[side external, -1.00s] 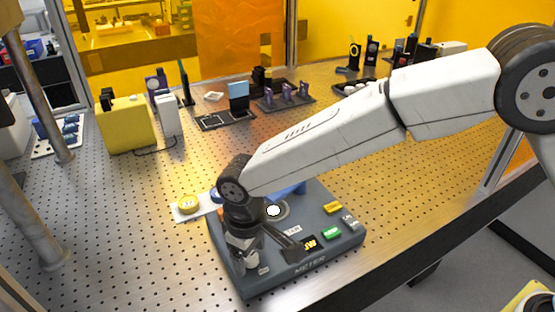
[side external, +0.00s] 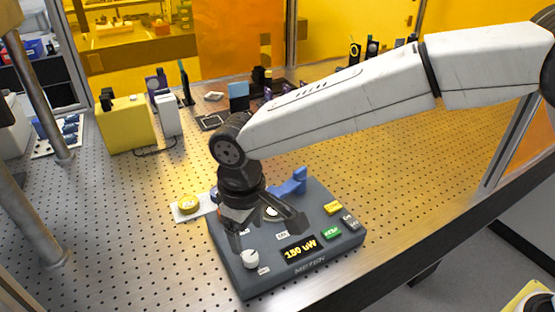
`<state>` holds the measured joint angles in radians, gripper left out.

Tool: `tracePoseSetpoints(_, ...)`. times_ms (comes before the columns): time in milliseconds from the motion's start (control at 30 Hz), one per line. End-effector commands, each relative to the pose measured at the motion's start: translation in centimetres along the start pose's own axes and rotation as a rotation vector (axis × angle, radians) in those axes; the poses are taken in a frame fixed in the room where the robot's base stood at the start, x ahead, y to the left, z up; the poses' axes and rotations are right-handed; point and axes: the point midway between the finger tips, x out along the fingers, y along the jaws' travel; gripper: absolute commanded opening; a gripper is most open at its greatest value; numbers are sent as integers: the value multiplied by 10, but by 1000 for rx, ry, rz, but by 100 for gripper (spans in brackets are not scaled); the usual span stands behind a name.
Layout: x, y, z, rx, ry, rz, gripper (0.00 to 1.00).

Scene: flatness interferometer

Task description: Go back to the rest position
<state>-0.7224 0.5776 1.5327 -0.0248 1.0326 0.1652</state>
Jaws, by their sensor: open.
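My gripper (side external: 270,238) is open and empty, pointing down above the left half of the grey meter box (side external: 322,264). One finger is near a white knob (side external: 251,258) on the box's front left; I cannot tell whether they touch. The box's display (side external: 299,250) is lit and reads about "150 uW" in yellow digits. A green button (side external: 330,232), a yellow button (side external: 333,208) and a dark grey button (side external: 350,223) are on its right side. A blue part (side external: 290,184) stands at its back, beside a round sensor disc partly hidden by my gripper.
A yellow round piece (side external: 187,203) sits on a white plate left of the meter. A yellow box (side external: 125,124) and a white block (side external: 167,115) stand at the back left. Optical mounts line the back. The perforated table (side external: 430,160) is clear to the right.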

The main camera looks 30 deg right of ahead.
Motion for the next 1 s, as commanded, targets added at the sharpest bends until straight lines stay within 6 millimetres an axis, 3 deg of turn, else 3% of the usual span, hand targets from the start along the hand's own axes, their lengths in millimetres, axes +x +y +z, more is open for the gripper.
tracePoseSetpoints(200,-12,0,0,0,0,0,79)
tracePoseSetpoints(667,-11,8,3,13,3,-1,79)
tracePoseSetpoints(867,-6,44,17,68,22,-6,79)
tracePoseSetpoints(1000,-1,83,38,133,47,-9,79)
